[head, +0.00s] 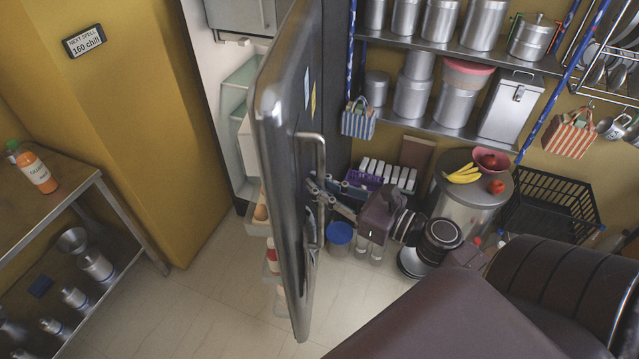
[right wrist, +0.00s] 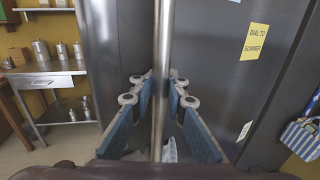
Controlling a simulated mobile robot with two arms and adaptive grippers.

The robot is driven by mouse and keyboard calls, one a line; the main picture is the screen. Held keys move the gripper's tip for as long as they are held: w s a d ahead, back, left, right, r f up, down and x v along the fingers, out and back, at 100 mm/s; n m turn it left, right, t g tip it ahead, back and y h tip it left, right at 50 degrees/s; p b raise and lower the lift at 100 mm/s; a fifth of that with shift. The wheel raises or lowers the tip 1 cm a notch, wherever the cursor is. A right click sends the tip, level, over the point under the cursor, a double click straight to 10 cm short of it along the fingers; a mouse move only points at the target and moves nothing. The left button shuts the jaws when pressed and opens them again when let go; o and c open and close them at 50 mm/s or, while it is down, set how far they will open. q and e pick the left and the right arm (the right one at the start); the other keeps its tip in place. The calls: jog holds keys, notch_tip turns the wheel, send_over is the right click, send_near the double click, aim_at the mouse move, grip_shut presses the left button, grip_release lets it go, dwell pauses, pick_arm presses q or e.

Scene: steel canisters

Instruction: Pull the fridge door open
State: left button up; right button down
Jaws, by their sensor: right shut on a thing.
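The grey fridge door (head: 283,130) stands wide open in the head view, seen nearly edge-on. Its outer face turns right, and shelves with items show inside. The vertical metal handle (head: 320,150) is on that outer face. My right gripper (head: 316,190) reaches the handle from the right and is shut on it. In the right wrist view, the handle bar (right wrist: 164,40) runs vertically between the two blue-padded fingers of my right gripper (right wrist: 158,88), with the door face (right wrist: 115,40) behind. My left gripper is not in view.
A steel table (head: 80,215) with bottles stands at the left by the yellow wall. Shelves of steel canisters (head: 440,20) are at the back right. A blue-lidded tub (head: 340,234) and a bin (head: 470,195) stand behind my right arm. The tiled floor (head: 200,300) left of the door is clear.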

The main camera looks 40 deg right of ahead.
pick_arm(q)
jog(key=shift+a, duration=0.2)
pick_arm(e)
jog(key=shift+s+a+f, duration=0.1)
jog(key=shift+a+f, duration=0.1)
jog(key=shift+f, duration=0.05)
jog(key=c, duration=2.2)
grip_release()
jog(key=shift+o, duration=1.3)
jog(key=shift+s+r, duration=0.1)
jog(key=shift+r, duration=0.1)
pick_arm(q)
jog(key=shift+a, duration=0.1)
pick_arm(e)
jog(key=shift+d, duration=0.1)
jog(key=v, duration=1.2)
jog(key=shift+f, duration=0.1)
